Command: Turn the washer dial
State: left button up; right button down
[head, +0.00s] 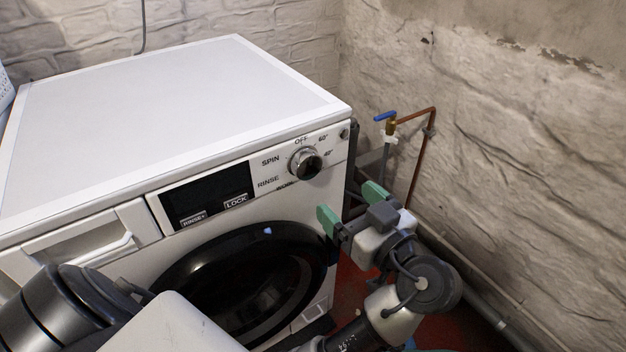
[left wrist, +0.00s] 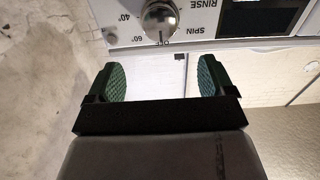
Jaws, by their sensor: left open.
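The washer dial (head: 306,163) is a round silver knob with a dark face on the right part of the white washer's (head: 180,110) control panel. Labels around it read OFF, SPIN, RINSE, 60° and 40°. In the left wrist view the picture is upside down; the dial (left wrist: 160,17) shows beyond the gap between the open fingers (left wrist: 162,80). My right gripper is not in view.
The black round door (head: 240,285) is below the panel, and a dark display (head: 205,196) and a drawer (head: 85,245) are left of the dial. A copper pipe with a blue-handled tap (head: 385,117) runs along the rough wall at right. The washer top is clear.

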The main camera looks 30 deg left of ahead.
aim_at(310, 166)
pick_arm(q)
jog(key=x, duration=1)
jog(key=shift+w+a, duration=0.1)
jog(key=shift+a, duration=0.25)
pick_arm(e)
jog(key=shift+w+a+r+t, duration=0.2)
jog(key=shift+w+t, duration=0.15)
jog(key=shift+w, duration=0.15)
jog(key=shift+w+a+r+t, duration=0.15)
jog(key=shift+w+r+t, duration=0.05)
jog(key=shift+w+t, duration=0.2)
pick_arm(q)
jog(key=c, duration=0.9)
